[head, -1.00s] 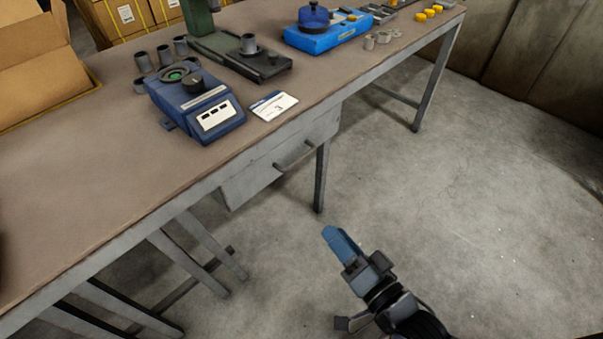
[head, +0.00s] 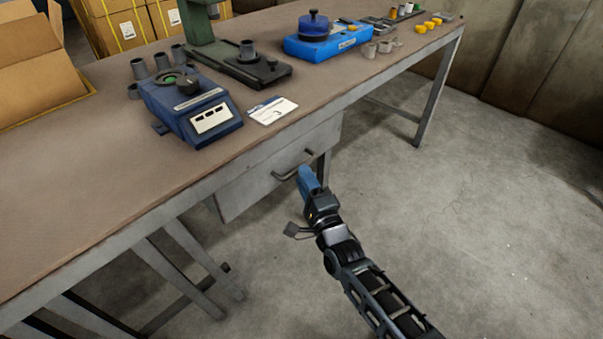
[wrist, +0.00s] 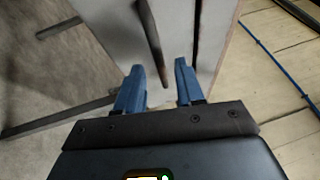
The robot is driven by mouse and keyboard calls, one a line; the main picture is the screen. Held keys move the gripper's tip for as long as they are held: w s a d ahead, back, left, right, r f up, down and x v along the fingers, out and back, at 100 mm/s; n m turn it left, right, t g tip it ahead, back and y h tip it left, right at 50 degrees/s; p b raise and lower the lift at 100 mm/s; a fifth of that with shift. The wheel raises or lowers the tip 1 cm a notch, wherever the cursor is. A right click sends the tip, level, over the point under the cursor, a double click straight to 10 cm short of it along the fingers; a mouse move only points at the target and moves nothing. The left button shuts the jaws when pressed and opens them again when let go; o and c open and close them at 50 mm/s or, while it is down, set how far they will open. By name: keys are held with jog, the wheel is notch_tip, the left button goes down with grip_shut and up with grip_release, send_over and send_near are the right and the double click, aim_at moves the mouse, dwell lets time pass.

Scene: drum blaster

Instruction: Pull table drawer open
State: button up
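The grey table drawer (head: 262,182) sits under the front edge of the workbench and looks shut. Its bar handle (head: 290,170) is on the drawer front. My gripper (head: 306,176) is just in front of the drawer, close to the handle's right end. In the wrist view, my gripper (wrist: 158,82) has its two blue fingers spread apart with nothing between them. The handle (wrist: 152,40) shows as a dark bar ahead of the fingertips, roughly lined up with the gap. I cannot tell whether a finger touches it.
The brown workbench top (head: 90,170) carries a dark blue device (head: 195,110), a white card (head: 273,110) and a bright blue device (head: 322,40). A table leg (head: 325,168) stands behind the gripper. The floor to the right (head: 480,220) is clear.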

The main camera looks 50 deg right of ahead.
jog(key=shift+x, duration=1.25)
jog(key=shift+c, duration=0.5)
grip_shut()
